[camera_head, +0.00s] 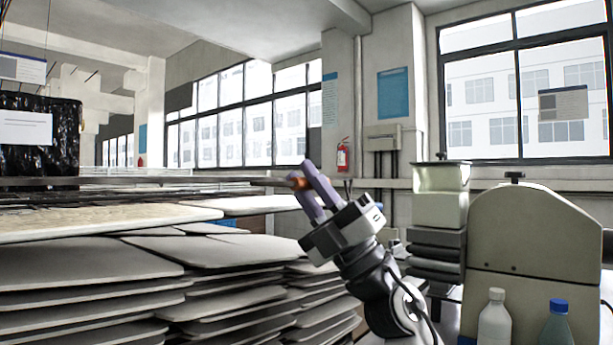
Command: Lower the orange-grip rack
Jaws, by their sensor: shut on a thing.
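The rack (200,180) shows as a thin, dark, nearly level bar or edge running from the left toward the middle. Its orange grip (298,183) is at its right end. My gripper (308,186) reaches up from the lower right, its two purple fingers closed on the orange grip. The fingers hide part of the grip. The rack lies above a stack of pale flat panels; whether it touches anything underneath I cannot tell.
Stacked panels (90,265) fill the lower left, close to my arm. A beige machine (530,250) stands at the right, with a white bottle (494,318) and a blue-capped bottle (556,325) in front. A black-wrapped load (40,160) stands at the far left.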

